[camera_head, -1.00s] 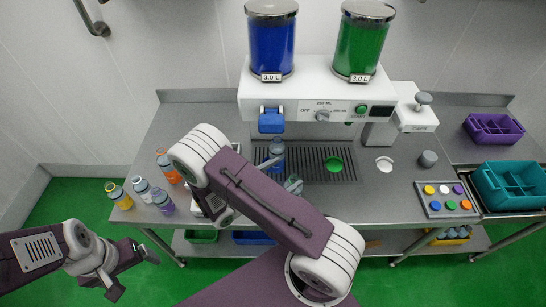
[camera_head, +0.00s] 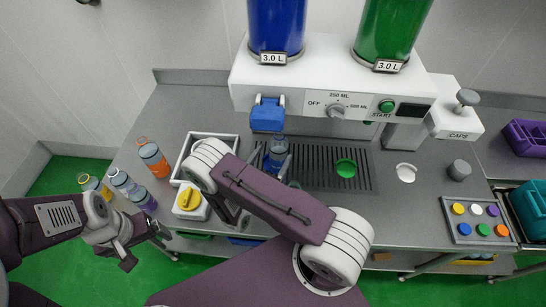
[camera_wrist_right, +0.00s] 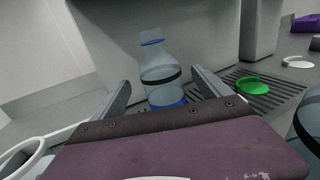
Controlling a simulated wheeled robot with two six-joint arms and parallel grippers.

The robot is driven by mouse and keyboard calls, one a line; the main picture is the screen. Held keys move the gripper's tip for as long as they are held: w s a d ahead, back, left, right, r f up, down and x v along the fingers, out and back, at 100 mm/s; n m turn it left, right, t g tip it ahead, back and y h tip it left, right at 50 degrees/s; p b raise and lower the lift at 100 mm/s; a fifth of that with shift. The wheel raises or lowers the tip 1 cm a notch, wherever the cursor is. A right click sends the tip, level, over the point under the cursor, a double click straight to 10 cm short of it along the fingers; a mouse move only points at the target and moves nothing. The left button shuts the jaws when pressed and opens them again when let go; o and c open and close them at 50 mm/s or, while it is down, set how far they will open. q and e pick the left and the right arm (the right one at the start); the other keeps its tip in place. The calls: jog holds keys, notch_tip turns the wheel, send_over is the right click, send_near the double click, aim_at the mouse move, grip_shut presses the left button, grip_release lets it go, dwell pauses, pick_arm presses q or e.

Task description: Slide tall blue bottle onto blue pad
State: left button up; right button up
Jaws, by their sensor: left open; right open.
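The tall clear bottle with blue parts and a dark band (camera_head: 278,150) stands upright at the left end of the drip grate, below the blue dispenser lever. It also shows in the right wrist view (camera_wrist_right: 160,72). My right gripper (camera_head: 270,164) is open, with one finger on each side of the bottle. In the wrist view, bare gaps show between fingers and bottle. A blue patch (camera_wrist_right: 168,105) shows at the bottle's foot; I cannot tell whether it is the blue pad or the bottle's base. My left gripper (camera_head: 147,250) is open and empty at lower left, away from the counter.
The dispenser (camera_head: 330,90) overhangs the grate (camera_head: 318,170). A green pad (camera_head: 345,168) lies right of the bottle. A white tray (camera_head: 224,138) and a yellow-topped white container (camera_head: 190,200) are left of it. Several bottles (camera_head: 153,160) stand further left; a cap tray (camera_head: 480,221) is at right.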

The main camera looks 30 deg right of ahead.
jog(key=p+x, duration=0.2)
jog(key=x, duration=0.5)
jog(key=shift+w+d+r, duration=0.15)
jog(key=shift+d, duration=0.1)
jog(key=shift+w+d, duration=0.3)
jog(key=shift+d, duration=0.05)
jog(key=c, duration=1.4)
jog(key=shift+w+a, duration=0.1)
jog(key=shift+w+a+b, duration=0.25)
jog(key=shift+w, duration=0.3)
jog(key=shift+w+a+b, duration=0.25)
jog(key=shift+w, duration=0.3)
